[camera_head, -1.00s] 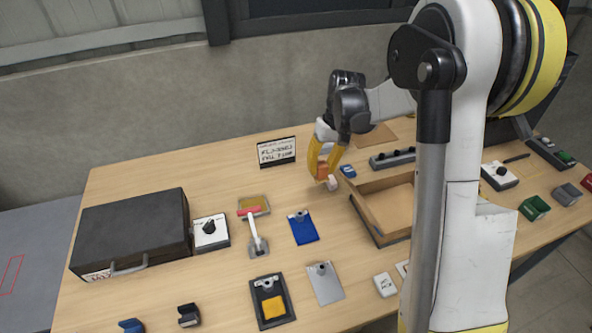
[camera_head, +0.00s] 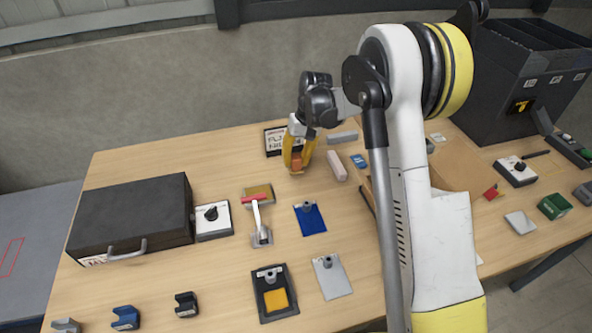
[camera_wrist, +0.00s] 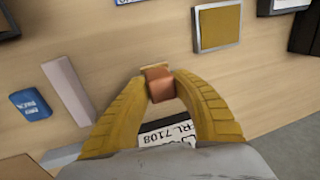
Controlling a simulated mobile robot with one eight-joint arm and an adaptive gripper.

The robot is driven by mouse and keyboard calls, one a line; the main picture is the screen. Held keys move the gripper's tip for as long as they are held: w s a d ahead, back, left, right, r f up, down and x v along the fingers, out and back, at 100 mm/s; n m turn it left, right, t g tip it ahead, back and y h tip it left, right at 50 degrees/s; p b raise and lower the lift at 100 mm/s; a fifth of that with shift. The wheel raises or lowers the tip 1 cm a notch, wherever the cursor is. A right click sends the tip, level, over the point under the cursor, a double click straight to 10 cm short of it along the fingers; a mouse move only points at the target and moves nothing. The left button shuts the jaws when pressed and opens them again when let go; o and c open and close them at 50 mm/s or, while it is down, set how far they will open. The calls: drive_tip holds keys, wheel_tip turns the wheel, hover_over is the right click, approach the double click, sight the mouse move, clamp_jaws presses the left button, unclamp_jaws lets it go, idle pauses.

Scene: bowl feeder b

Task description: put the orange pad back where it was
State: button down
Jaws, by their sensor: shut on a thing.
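My gripper (camera_head: 296,167) is shut on the orange pad (camera_head: 296,164), a small orange block. It is over the back middle of the table, just in front of the lettered sign. In the wrist view the orange pad (camera_wrist: 160,85) sits between the two yellow fingertips (camera_wrist: 160,78), its lower face toward the camera. I cannot tell whether it touches the table. A framed tan plate (camera_head: 257,191) lies to the front left of the gripper; it also shows in the wrist view (camera_wrist: 218,27).
The lettered sign (camera_head: 274,142) stands close behind. A pale bar (camera_head: 337,166) and a blue tag (camera_head: 360,161) lie to the right. Bare wood surrounds the gripper's front right.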

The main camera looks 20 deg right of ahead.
sight(296, 168)
drive_tip(key=x, duration=0.1)
drive_tip(key=b+x, duration=0.1)
drive_tip(key=x, duration=0.1)
drive_tip(key=shift+d+f, duration=0.3)
drive_tip(key=shift+d, duration=0.05)
drive_tip(key=shift+r, duration=0.15)
drive_tip(key=c, duration=1.2)
unclamp_jaws()
drive_tip(key=shift+o, duration=0.2)
